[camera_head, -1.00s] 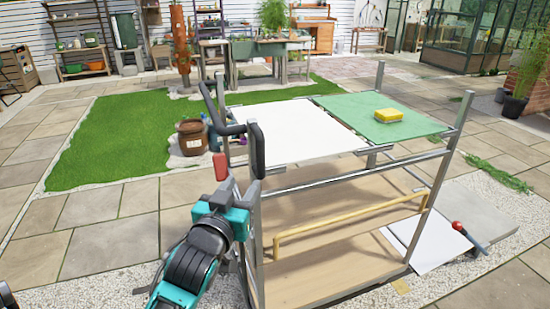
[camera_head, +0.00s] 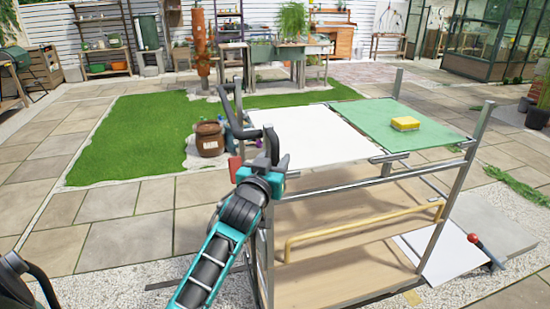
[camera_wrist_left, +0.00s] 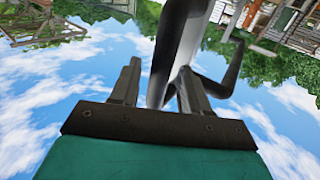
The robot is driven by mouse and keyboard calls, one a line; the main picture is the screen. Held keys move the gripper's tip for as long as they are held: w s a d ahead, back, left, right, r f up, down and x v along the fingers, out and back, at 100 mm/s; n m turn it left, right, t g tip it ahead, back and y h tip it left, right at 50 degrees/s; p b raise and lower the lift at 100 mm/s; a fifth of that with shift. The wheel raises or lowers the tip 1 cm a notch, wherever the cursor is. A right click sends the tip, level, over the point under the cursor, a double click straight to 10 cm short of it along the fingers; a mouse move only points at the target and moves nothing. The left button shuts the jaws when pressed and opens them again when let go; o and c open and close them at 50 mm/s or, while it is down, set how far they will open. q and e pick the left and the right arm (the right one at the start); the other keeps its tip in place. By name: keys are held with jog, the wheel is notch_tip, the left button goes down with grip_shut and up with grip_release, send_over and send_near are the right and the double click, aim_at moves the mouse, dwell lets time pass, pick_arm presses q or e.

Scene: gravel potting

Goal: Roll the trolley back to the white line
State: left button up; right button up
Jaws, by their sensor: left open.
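The trolley (camera_head: 366,186) is a grey metal frame with a white top panel, a green top panel and wooden lower shelves. Its black handle (camera_head: 232,110) rises at the left end. My left gripper (camera_head: 276,166) is at the near end of this handle, with its arm coming up from below. In the left wrist view the open fingers (camera_wrist_left: 158,85) point at the dark handle bar (camera_wrist_left: 182,40), which passes between or just beyond them; I cannot tell whether they touch it. No painted white line can be made out. My right gripper is not in view.
A yellow sponge (camera_head: 405,123) lies on the green panel. A brown pot (camera_head: 209,139) stands left of the trolley near grass (camera_head: 130,140). Paving at left (camera_head: 110,205) is clear.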

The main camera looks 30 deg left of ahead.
pick_arm(q)
jog(key=shift+w+a, duration=0.15)
jog(key=shift+w, duration=0.45)
jog(key=shift+c, duration=0.4)
grip_shut()
